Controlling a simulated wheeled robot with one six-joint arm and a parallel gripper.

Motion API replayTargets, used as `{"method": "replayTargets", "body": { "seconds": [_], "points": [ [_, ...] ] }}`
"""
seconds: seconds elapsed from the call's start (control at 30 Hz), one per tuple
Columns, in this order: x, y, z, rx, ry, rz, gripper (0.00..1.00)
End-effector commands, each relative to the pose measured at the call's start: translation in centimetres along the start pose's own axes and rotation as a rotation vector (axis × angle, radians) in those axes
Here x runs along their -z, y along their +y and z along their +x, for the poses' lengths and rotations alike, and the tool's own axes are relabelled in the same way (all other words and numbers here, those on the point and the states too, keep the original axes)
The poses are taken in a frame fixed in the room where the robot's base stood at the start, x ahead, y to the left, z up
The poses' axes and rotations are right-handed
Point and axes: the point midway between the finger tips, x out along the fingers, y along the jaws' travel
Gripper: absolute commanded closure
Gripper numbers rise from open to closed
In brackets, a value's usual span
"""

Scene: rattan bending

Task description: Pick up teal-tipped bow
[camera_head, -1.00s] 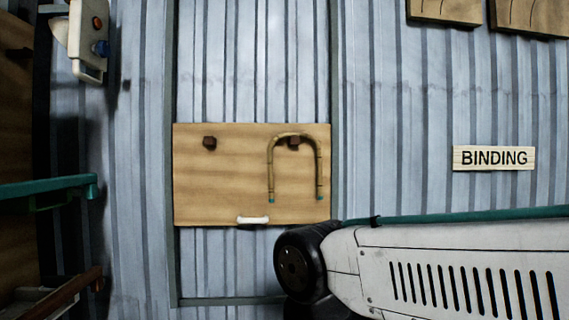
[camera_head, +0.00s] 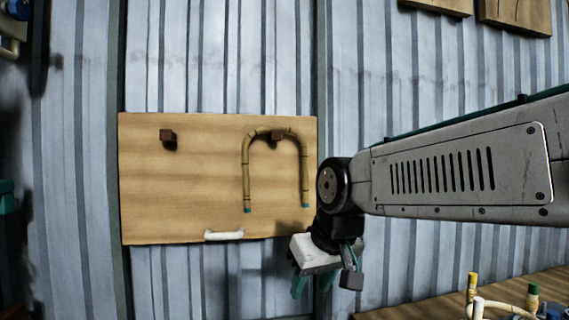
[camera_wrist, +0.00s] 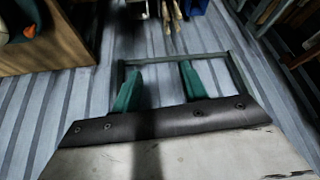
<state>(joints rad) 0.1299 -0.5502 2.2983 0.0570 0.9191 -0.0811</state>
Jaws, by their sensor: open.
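The teal-tipped bow (camera_head: 247,175) is a U-shaped cane piece with teal ends. It hangs upside down over the right dark peg (camera_head: 277,137) of a wooden board (camera_head: 190,205) on the corrugated wall. My gripper (camera_head: 313,285) is below and to the right of the bow, clear of it, with its teal fingers pointing down. In the wrist view the two teal fingers (camera_wrist: 157,88) stand apart with nothing between them. The bow does not show in the wrist view.
A second dark peg (camera_head: 168,136) on the board is empty. A white handle (camera_head: 224,235) sits at the board's lower edge. At bottom right, a wooden surface (camera_head: 420,308) bears upright pieces with yellow and teal tips (camera_head: 532,289). Corrugated wall surrounds the board.

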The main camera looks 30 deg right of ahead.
Motion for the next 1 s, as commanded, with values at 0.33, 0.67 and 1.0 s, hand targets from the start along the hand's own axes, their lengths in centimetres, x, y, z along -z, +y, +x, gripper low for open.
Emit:
{"method": "replayTargets", "body": {
  "seconds": [0.33, 0.67, 1.0],
  "points": [
    [26.8, 11.2, -4.2, -0.148, 0.585, 0.091, 0.56],
    [32.1, 14.8, -4.2, -0.199, 0.698, 0.104, 0.56],
    [35.0, 16.1, -0.9, -0.198, 0.696, 0.105, 0.56]
  ]
}}
